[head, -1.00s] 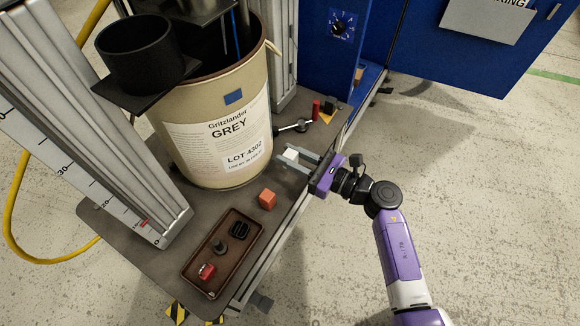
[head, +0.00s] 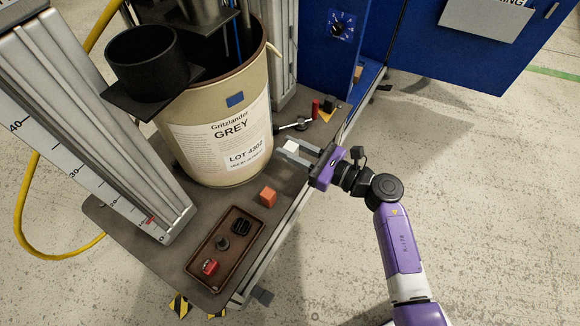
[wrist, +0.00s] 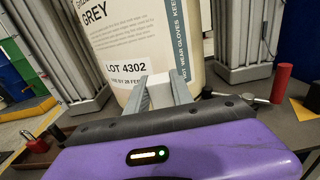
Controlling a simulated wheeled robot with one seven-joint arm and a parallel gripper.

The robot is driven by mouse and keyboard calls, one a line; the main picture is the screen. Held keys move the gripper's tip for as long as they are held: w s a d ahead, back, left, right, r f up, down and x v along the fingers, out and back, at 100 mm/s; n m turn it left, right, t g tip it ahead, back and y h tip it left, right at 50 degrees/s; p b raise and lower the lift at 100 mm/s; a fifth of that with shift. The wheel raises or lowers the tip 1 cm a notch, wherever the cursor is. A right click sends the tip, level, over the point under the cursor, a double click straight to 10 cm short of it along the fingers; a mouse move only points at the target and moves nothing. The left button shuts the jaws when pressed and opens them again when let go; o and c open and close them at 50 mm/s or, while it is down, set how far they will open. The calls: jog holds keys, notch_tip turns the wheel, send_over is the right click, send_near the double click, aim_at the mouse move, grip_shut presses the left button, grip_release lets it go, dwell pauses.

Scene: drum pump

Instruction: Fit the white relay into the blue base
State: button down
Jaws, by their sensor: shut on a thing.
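My gripper (head: 297,153) is purple with grey fingers. It is shut on the white relay (head: 291,146), a small white block, in front of the drum's right side and over the platform's right part. In the wrist view the relay (wrist: 160,92) sits between the two fingers (wrist: 157,98), with the drum behind it. I cannot make out a blue base on the platform in either view.
The beige drum (head: 222,150) stands on the grey platform (head: 175,215). An orange block (head: 268,197) lies before my gripper. A brown tray (head: 194,268) holds small parts.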

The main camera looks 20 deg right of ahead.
jog(key=v, duration=1.2)
dwell(0.6)
jog(key=shift+w+a, duration=0.1)
